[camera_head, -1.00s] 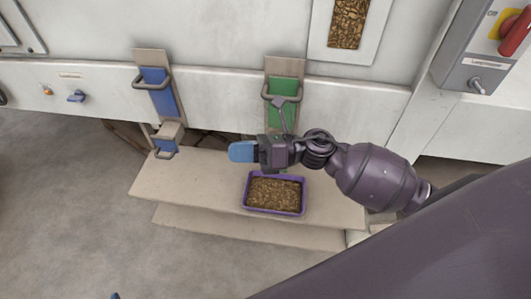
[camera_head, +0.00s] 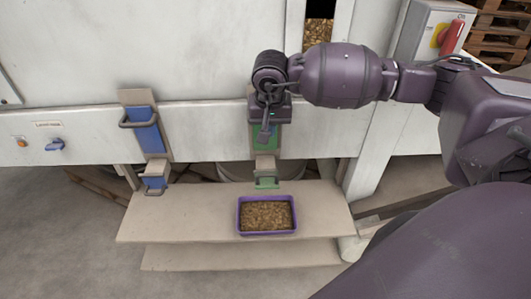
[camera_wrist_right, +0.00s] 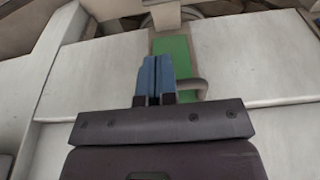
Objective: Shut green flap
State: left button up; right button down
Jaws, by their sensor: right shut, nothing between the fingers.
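The green flap (camera_head: 261,135) is an upright green panel on the white machine front, partly hidden by my right gripper (camera_head: 266,118) in the head view. Below it is a chute with a lower green part and a grey handle (camera_head: 266,184). In the right wrist view the green panel (camera_wrist_right: 172,58) lies beyond the blue fingertips (camera_wrist_right: 157,62), which are together and empty. A grey bent handle (camera_wrist_right: 192,87) is just right of the fingers; I cannot tell whether they touch it. My left gripper is out of view.
A blue flap (camera_head: 146,132) with a similar chute is to the left. A purple tray of pellets (camera_head: 267,232) stands on the beige step (camera_head: 170,225) below the green chute. A grey switch box (camera_head: 428,32) is at the upper right.

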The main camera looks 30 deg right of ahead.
send_over(269, 181)
jog(key=w+d, duration=0.1)
jog(key=w, duration=0.1)
notch_tip(269, 181, down, 10)
jog(key=shift+s+r+p, duration=0.1)
jog(key=shift+r+p, duration=0.05)
jog(key=shift+p, duration=0.3)
jog(key=shift+s+a+f+p, duration=0.2)
jog(key=shift+s+f, duration=0.1)
jog(key=shift+f, duration=0.15)
jog(key=shift+s+a+f+p, duration=0.15)
jog(key=shift+s+f, duration=0.1)
jog(key=shift+f, duration=0.2)
jog(key=shift+s+a+f, duration=0.25)
jog(key=shift+s+f, duration=0.1)
jog(key=shift+f, duration=0.3)
